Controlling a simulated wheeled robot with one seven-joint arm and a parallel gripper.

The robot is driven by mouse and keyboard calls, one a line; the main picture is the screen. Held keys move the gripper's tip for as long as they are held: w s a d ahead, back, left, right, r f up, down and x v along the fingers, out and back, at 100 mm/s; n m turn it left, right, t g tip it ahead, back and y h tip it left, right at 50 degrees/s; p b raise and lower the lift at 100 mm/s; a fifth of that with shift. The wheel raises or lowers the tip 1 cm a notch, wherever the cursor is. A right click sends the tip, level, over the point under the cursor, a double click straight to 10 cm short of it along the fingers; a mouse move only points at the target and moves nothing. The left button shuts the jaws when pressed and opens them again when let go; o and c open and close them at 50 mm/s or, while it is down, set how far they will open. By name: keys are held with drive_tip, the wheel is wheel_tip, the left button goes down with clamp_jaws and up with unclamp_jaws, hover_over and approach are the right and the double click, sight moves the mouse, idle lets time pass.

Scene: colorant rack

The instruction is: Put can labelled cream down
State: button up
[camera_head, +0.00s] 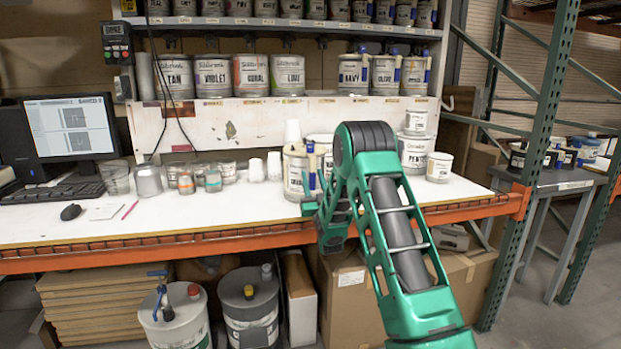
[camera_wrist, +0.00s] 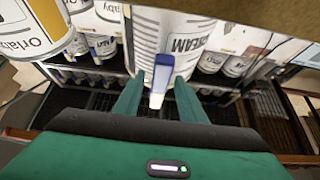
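The can labelled CREAM (camera_wrist: 182,38) is a white can close in front of my gripper in the wrist view. In the head view my gripper (camera_head: 310,208) is partly hidden at the bench front, beside a white can with a blue handle (camera_head: 294,175). I cannot tell whether the can's base touches the bench.
Small jars (camera_head: 213,180) and cups stand behind. A monitor (camera_head: 70,127) and keyboard are at the left. Labelled cans (camera_head: 408,150) stand right of my arm. Shelves of cans (camera_head: 250,77) hang above.

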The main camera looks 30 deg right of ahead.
drive_tip(key=shift+r, duration=0.3)
drive_tip(key=shift+s, duration=0.15)
drive_tip(key=v, duration=1.2)
drive_tip(key=s+d+m+g+y, duration=0.15)
drive_tip(key=s+d+g, duration=0.25)
drive_tip(key=s+g, duration=1.05)
drive_tip(key=s+a+m+g+y, duration=0.1)
drive_tip(key=s+a+g, duration=0.3)
drive_tip(key=s, duration=1.3)
drive_tip(key=s+a+f+g+y, duration=0.1)
drive_tip(key=s+a+g+y, duration=0.3)
drive_tip(key=s+a, duration=0.5)
drive_tip(key=s+g, duration=0.1)
drive_tip(key=s, duration=0.7)
drive_tip(key=shift+f+m, duration=0.2)
drive_tip(key=shift+m, duration=0.15)
drive_tip(key=shift+s, duration=0.15)
